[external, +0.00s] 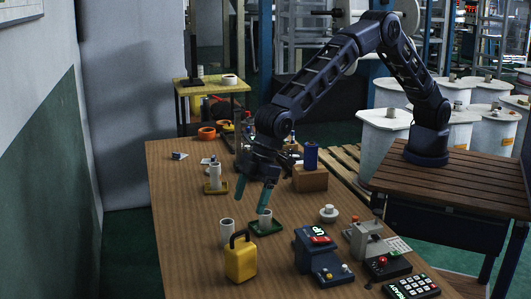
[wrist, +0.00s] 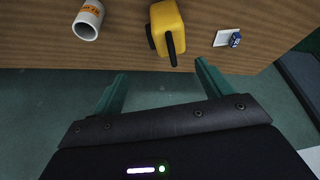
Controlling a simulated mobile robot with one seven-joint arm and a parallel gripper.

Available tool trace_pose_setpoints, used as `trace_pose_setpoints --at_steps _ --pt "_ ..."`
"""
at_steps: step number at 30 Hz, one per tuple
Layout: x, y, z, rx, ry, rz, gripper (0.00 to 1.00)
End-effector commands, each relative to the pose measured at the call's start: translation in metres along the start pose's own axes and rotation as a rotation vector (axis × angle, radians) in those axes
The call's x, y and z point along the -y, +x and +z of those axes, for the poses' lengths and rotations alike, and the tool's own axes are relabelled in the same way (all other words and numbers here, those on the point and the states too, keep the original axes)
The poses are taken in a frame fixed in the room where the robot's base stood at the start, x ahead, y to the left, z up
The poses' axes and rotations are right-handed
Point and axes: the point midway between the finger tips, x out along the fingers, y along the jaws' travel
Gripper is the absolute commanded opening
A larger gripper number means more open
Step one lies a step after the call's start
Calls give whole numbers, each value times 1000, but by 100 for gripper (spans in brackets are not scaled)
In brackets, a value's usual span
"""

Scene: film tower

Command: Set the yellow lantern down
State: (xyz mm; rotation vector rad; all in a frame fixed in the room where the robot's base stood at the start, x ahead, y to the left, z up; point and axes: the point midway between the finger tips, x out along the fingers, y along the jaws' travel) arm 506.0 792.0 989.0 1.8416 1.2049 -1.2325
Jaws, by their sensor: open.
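The yellow lantern (external: 241,262), with a dark handle on top, stands upright on the wooden table near its front left edge. In the wrist view the lantern (wrist: 166,22) is at the top middle, just beyond my fingertips, near the table edge. My gripper (external: 253,197) is open and points down, above and behind the lantern in the external view. Its two green fingers show in the wrist view (wrist: 160,72) with nothing between them. The gripper is apart from the lantern.
A white tube (external: 227,231) stands beside the lantern, and another (external: 265,221) stands on a green tray below my gripper. A dark blue device (external: 320,258) is to the lantern's right. A brown block (external: 310,179) stands farther back.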

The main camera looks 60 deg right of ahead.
Motion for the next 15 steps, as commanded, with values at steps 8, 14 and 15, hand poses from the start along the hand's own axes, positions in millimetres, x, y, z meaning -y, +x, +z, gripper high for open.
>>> trace_pose_setpoints --at_steps 8,14,15 --pt "-121 -107 27 -6 121 57 78" --pt "-199 -187 70 -5 214 99 78" --pt "-214 -203 80 -5 233 108 78"
